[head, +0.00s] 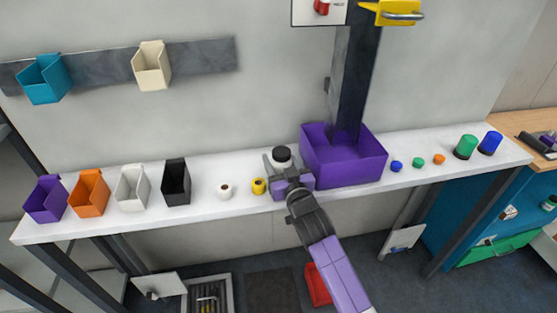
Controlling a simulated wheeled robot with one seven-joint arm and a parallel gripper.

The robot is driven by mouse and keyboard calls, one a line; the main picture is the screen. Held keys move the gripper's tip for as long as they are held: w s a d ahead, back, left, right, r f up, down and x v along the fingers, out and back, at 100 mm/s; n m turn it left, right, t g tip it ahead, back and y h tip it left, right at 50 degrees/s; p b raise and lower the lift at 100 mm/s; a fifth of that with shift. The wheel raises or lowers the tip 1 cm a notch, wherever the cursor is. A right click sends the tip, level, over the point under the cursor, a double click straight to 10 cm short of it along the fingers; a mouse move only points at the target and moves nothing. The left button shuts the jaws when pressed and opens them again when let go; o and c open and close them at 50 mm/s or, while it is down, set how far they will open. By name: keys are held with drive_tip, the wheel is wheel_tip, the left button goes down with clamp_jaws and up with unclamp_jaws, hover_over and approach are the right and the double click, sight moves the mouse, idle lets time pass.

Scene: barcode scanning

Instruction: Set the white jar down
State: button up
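The large purple bin (345,172) stands close on the right, with a dark post behind it. A yellow roll (259,186) and a white roll (224,191) stand left. Several open boxes line the table's left end. Small coloured caps lie right.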

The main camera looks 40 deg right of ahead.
drive_tip(key=shift+f, duration=0.15)
drive_tip(key=o, duration=1.5)
drive_tip(key=shift+o, duration=0.2)
